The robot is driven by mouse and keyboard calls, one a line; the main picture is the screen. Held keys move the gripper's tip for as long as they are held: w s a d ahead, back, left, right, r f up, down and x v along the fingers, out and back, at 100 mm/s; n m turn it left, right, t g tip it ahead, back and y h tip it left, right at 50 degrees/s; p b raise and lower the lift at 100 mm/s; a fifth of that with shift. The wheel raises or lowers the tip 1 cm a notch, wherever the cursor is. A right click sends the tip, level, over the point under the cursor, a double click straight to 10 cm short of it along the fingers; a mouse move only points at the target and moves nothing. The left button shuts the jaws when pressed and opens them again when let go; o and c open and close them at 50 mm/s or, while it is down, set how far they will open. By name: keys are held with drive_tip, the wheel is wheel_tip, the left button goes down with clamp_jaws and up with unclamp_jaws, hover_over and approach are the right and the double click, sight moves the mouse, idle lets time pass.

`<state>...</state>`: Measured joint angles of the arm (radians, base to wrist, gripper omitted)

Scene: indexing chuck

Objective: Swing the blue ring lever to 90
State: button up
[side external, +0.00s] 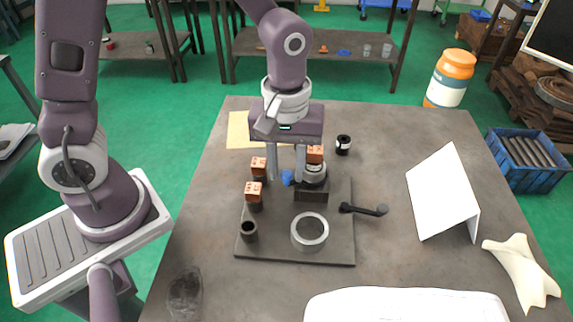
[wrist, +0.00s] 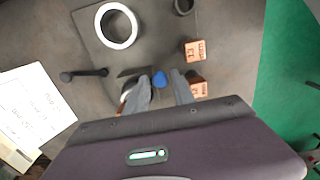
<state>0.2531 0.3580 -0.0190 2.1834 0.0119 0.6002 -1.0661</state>
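The blue knob of the ring lever (side external: 287,178) sits low beside the dark chuck block (side external: 312,192), on its left in the side view. It also shows in the wrist view (wrist: 160,80). My gripper (side external: 286,179) points down with its fingers on either side of the blue knob. In the wrist view the fingers (wrist: 162,84) stand apart, with small gaps visible beside the knob. A silver ring (side external: 313,174) sits on the chuck, with an orange block (side external: 315,154) above it. The lever's arm and any angle marks are hidden or too small to read.
Orange marked blocks (side external: 258,164) (side external: 253,189) stand on dark posts left of the chuck. A white panel (side external: 443,195) stands at right.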

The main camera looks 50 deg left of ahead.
clamp_jaws()
drive_tip(key=shift+a, duration=0.1)
drive_tip(key=a+m, duration=0.1)
drive_tip(key=m, duration=0.1)
drive_tip(key=w+m, duration=0.1)
drive_tip(key=m, duration=0.1)
drive_tip(key=shift+a, duration=0.4)
drive_tip(key=m, duration=0.1)
drive_tip(key=w+a+m, duration=0.1)
drive_tip(key=m, duration=0.2)
drive_tip(key=shift+w+a+m, duration=0.25)
drive_tip(key=shift+w+m, duration=0.1)
drive_tip(key=shift+m, duration=0.05)
drive_tip(key=w+m, duration=0.1)
drive_tip(key=m, duration=0.1)
drive_tip(key=w+m, duration=0.1)
drive_tip(key=m, duration=0.1)
drive_tip(key=shift+a+m, duration=0.3)
drive_tip(key=shift+a, duration=0.05)
drive_tip(key=shift+w+m, duration=0.55)
drive_tip(key=shift+m, duration=0.5)
drive_tip(key=shift+w+m, duration=0.5)
drive_tip(key=shift+m, duration=0.55)
drive_tip(key=shift+w+d, duration=0.1)
